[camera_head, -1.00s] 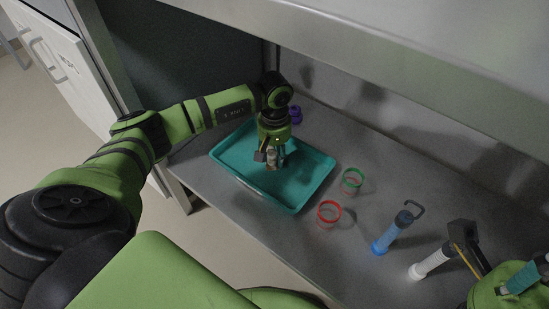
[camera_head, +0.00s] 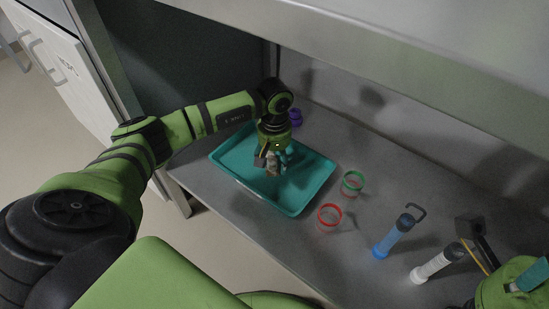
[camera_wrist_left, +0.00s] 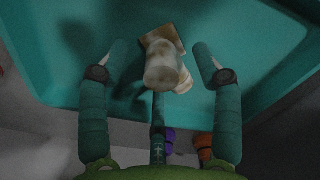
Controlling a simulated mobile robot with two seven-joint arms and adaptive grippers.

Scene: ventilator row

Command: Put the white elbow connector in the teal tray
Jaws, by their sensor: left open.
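The white elbow connector (camera_wrist_left: 162,68) looks off-white in the left wrist view, between my left gripper's two spread fingers with a gap on each side. A tan square piece shows at its far end. The teal tray (camera_head: 315,180) lies on the grey shelf, and my left gripper (camera_head: 273,164) points down over its inside. The connector is partly hidden by the gripper in the head view; I cannot tell whether it touches the tray floor. My right gripper (camera_head: 474,232) shows only in part at the lower right, and its opening is unclear.
A green-rimmed cup (camera_head: 352,183) and a red-rimmed cup (camera_head: 329,217) stand right of the tray. A blue cylinder (camera_head: 393,236) and a white cylinder (camera_head: 436,265) lie further right. A purple item (camera_head: 296,118) is behind the tray. The shelf above overhangs.

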